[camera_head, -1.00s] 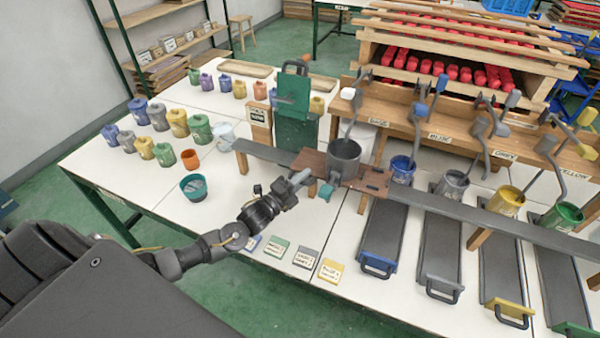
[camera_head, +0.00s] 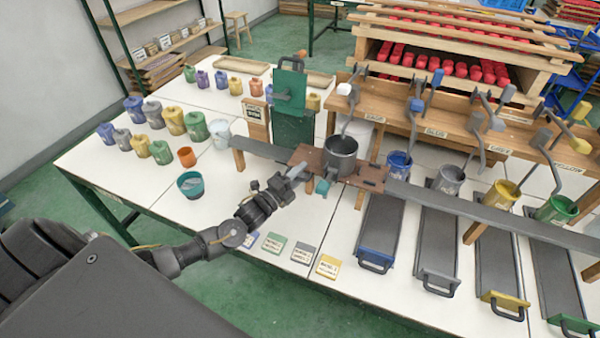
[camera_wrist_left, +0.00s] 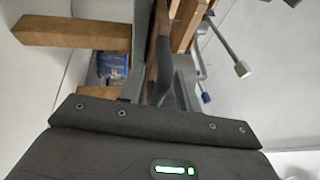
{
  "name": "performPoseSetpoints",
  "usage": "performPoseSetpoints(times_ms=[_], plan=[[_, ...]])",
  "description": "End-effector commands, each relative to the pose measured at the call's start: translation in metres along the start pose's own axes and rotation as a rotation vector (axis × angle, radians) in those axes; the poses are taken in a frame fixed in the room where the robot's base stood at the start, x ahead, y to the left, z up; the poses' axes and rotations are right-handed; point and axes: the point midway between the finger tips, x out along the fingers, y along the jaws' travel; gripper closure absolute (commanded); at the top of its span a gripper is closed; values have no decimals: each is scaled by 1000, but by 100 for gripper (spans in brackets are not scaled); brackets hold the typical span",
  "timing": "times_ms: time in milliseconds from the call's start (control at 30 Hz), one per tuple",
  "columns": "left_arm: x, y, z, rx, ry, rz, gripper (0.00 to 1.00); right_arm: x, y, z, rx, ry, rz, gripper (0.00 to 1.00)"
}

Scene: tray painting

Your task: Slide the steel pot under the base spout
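The grey steel pot (camera_head: 341,154) stands upright on a brown board (camera_head: 371,178) on the long grey rail. The base spout (camera_head: 347,117), a grey bent arm with a white knob, hangs from the wooden rack just behind and above the pot's mouth. I cannot tell whether its end is exactly over the pot. My left gripper (camera_head: 303,173) is at the left end of the brown board, left of the pot and apart from it. Its fingers are too small to tell open from shut, and the wrist view does not settle it. My right gripper is not in view.
A teal block (camera_head: 322,187) sits at the board's front edge. Blue (camera_head: 399,164), grey (camera_head: 449,179), yellow (camera_head: 502,194) and green (camera_head: 556,208) pots stand to the right behind the rail. A teal bowl (camera_head: 190,185) stands on the white table at left. Colored cards lie in front.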

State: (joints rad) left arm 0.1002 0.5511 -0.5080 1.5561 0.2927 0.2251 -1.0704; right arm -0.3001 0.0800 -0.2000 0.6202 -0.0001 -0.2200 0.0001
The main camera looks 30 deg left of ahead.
Motion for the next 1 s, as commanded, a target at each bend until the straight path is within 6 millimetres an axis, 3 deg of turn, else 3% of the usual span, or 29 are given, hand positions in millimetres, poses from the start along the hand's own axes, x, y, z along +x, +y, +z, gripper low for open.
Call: performPoseSetpoints(times_ms=[600,1000], plan=[[-98,2,0,0,0,-1,67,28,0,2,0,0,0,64],[-106,-1,1,1,0,-2,67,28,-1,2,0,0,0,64]])
